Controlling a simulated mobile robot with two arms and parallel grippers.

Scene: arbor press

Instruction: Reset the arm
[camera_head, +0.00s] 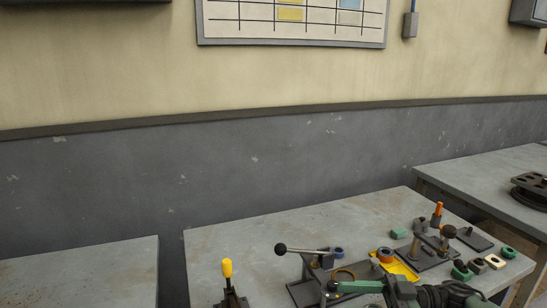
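A second fixture with a dark upright post and an orange-topped pin (437,213) stands further right. A green handle-like bar (360,286) lies near level at the bottom edge, beside dark metal parts (404,290); what it belongs to is cut off.
The middle table (220,250) is bare at its back left. Other tables stand left (80,270) and right (465,175).

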